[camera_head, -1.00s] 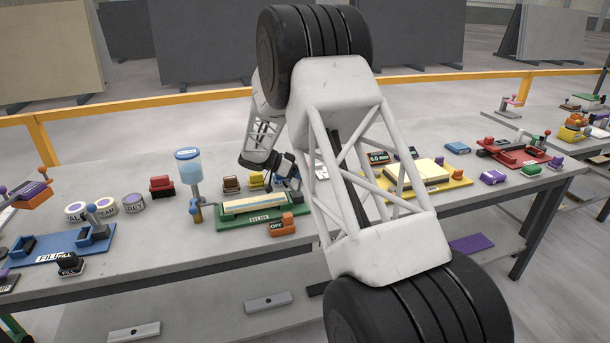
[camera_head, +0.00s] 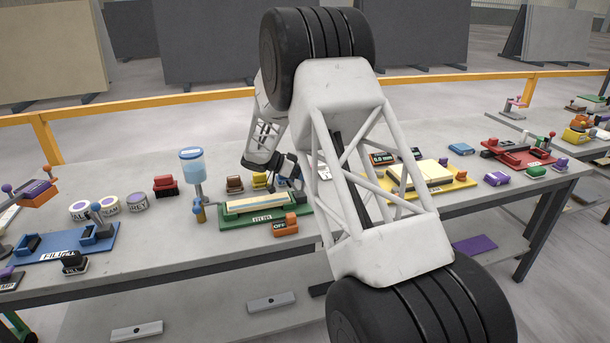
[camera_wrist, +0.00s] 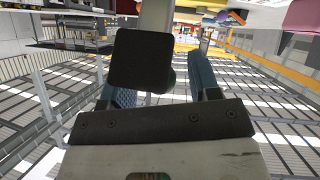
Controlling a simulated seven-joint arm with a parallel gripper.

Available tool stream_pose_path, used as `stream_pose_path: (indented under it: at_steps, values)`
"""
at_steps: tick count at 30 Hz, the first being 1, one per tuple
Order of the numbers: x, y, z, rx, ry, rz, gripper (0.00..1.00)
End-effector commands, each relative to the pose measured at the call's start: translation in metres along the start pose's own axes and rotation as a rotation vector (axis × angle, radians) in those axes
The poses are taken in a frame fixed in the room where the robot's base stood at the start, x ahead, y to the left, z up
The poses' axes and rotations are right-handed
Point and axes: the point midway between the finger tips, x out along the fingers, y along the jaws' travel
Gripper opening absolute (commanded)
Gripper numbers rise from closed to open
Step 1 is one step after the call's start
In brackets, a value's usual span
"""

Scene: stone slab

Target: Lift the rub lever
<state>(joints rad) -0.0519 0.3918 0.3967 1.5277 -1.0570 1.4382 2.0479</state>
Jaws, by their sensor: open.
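A green station (camera_head: 262,219) with a label on its front edge, too small to read surely, lies on the grey table and carries a long cream slab (camera_head: 258,203). I cannot surely make out the rub lever; its likely place, at the right back of this station, is partly covered by my gripper. My gripper (camera_head: 290,182) is over the back right of the green station, small and partly hidden behind my arm. In the wrist view my gripper (camera_wrist: 165,88) has its two blue fingers apart. A pale upright shape and a dark square block show between them; I cannot tell contact.
A blue-topped dispenser (camera_head: 192,165) stands left of the green station. An orange OFF block (camera_head: 285,226) sits at its front right. A yellow station (camera_head: 440,182) is behind my arm to the right. A blue station (camera_head: 70,244) lies left. Bare table (camera_head: 165,230) lies between.

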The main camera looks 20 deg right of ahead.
Motion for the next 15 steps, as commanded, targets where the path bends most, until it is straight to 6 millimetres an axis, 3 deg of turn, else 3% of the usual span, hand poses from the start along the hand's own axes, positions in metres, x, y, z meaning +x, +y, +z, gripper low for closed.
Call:
stream_pose_path:
  at_steps: [7, 15]
  values:
    - [-0.015, 0.0, 0.0, 0.001, 0.0, -0.001, 0.56]
    - [-0.048, 0.0, 0.0, -0.001, 0.001, -0.001, 0.56]
